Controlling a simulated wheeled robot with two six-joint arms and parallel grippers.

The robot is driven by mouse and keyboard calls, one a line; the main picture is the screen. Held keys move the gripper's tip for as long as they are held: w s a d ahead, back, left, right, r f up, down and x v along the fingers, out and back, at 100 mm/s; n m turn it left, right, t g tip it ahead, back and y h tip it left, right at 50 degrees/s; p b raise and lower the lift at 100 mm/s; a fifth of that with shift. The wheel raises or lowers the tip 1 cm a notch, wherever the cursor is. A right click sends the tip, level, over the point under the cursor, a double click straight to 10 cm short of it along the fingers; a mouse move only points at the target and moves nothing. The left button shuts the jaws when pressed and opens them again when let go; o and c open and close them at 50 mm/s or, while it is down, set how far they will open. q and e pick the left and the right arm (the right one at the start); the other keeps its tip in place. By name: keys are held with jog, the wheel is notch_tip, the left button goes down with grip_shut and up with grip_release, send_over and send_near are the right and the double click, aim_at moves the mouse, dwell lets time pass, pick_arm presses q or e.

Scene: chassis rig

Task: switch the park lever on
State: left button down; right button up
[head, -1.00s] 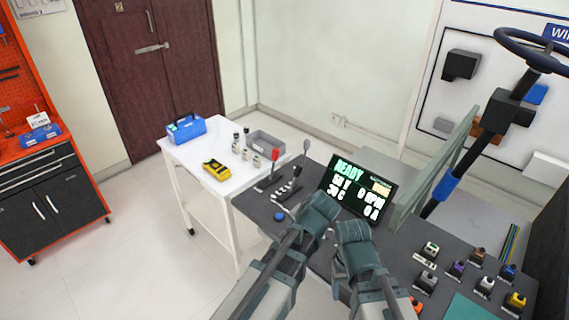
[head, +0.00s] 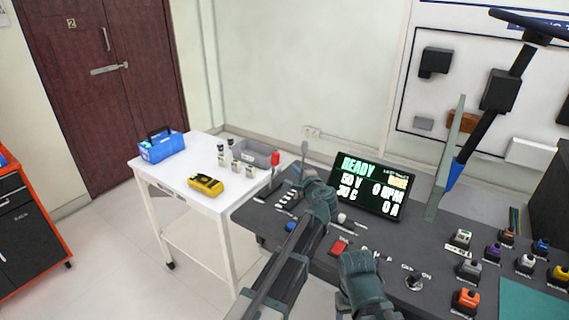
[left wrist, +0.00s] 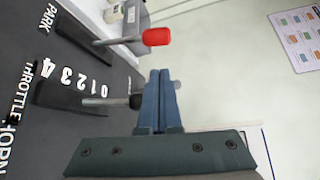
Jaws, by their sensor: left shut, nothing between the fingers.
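The park lever has a red knob (head: 275,158) on a metal stick at the left end of the dark console. In the left wrist view its red knob (left wrist: 156,37) and the PARK label (left wrist: 46,18) show near the top. My left gripper (head: 308,182) is above the console, right of the park lever. In the left wrist view its fingers (left wrist: 160,74) are shut and empty, apart from the red knob and beside the throttle lever's black knob (left wrist: 136,101). I cannot tell if they touch that knob. My right gripper (head: 358,265) is over the console's front; its fingertips are unclear.
A grey-knobbed lever (head: 304,148) stands near my left gripper. The display (head: 368,185) reads READY. Coloured connectors (head: 466,300) sit on the console's right. A white side table (head: 150,180) stands left, with a yellow meter (head: 206,185) and a blue toolbox (head: 162,146).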

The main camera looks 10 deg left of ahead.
pick_arm(q)
jog(key=b+x, duration=0.1)
jog(key=x, duration=0.9)
jog(key=shift+b, duration=0.35)
